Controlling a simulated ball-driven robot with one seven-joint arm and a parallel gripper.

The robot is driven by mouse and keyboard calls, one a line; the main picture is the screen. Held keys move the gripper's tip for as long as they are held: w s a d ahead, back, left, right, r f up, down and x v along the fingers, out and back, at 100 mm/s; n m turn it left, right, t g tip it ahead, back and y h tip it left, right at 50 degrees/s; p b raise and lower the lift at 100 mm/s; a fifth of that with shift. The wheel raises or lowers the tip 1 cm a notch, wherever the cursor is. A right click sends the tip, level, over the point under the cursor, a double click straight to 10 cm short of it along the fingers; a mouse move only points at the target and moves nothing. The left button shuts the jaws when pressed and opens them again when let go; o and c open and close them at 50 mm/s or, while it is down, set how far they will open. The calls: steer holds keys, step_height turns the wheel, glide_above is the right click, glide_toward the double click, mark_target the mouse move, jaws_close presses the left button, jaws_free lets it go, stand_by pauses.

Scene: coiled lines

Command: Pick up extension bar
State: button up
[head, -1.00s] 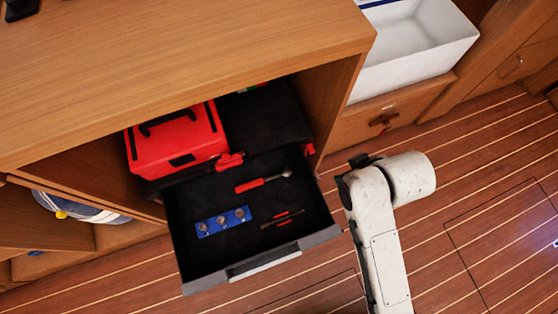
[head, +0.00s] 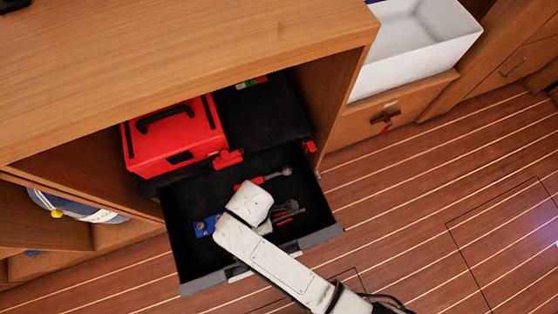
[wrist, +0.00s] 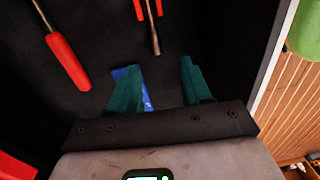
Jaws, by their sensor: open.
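In the wrist view a thin metal bar (wrist: 153,28), which looks like the extension bar, lies on the dark drawer floor between two red pieces, its upper end cut off by the frame. My gripper (wrist: 160,65) is open and empty, with its teal fingers below the bar in the picture and apart from it. A blue socket rail (wrist: 128,74) shows partly behind the left finger. In the head view my arm covers much of the drawer's middle; I cannot clearly tell the bar there.
A red-handled ratchet (head: 268,179) lies toward the back of the open drawer (head: 188,262); its handle also shows in the wrist view (wrist: 68,60). A red toolbox (head: 172,139) stands behind the drawer. The drawer walls and the cabinet top (head: 170,60) bound the space.

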mark_target(283, 218)
step_height(283, 218, down, 6)
steer(key=shift+d+f+b, duration=0.1)
steer(key=shift+f+b, duration=0.15)
steer(key=shift+b, duration=1)
jaws_close()
